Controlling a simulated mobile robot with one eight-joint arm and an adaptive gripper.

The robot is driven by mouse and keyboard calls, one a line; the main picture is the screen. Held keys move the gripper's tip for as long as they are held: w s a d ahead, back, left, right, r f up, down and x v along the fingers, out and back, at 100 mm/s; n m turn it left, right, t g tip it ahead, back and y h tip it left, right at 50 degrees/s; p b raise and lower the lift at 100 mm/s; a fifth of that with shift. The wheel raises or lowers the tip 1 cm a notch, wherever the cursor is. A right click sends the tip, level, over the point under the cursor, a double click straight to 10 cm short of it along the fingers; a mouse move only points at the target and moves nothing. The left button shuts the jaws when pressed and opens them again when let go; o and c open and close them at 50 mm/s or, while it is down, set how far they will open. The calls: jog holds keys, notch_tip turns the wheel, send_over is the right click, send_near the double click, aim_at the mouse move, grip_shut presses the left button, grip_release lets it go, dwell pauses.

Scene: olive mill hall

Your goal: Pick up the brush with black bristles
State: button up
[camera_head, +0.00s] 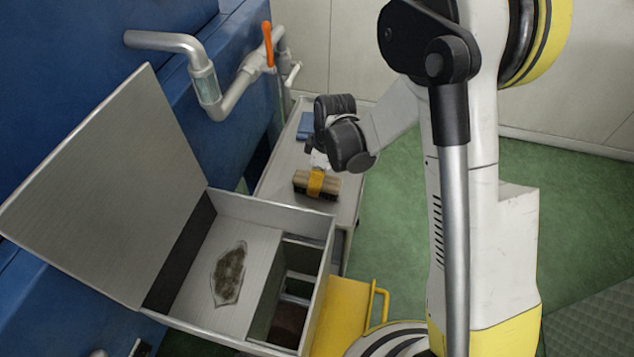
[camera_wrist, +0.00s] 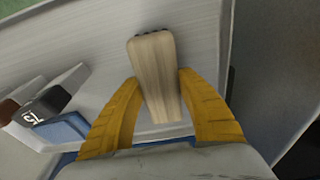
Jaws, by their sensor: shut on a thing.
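The brush with black bristles (camera_head: 301,183) has a pale wooden back, and its dark bristles face down over the light tabletop. In the wrist view its wooden back (camera_wrist: 156,70) lies between the yellow fingers, with a few black bristles showing at its far end. My gripper (camera_head: 316,184) is shut on the brush across its middle, one finger on each side. I cannot tell whether the bristles touch the tabletop or are just above it.
The table (camera_head: 281,171) also bears a blue item (camera_head: 306,125), seen in the wrist view (camera_wrist: 62,128) beside other dark-and-white items (camera_wrist: 48,97). An open-lidded metal box (camera_head: 262,212) in front holds a bag of dark stuff (camera_head: 229,274). Pipes with an orange-handled valve (camera_head: 267,45) stand behind.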

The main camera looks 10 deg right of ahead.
jog(key=r+p, duration=0.1)
jog(key=r, duration=0.1)
jog(key=d+r+p, duration=0.1)
jog(key=r, duration=0.1)
jog(key=shift+s+r, duration=0.15)
jog(key=shift+r, duration=0.1)
jog(key=s+d+r+p, duration=0.3)
jog(key=d+r, duration=0.2)
jog(key=d, duration=0.5)
jog(key=shift+r, duration=0.4)
jog(key=shift+s, duration=0.1)
jog(key=o, duration=0.6)
jog(key=c, duration=0.4)
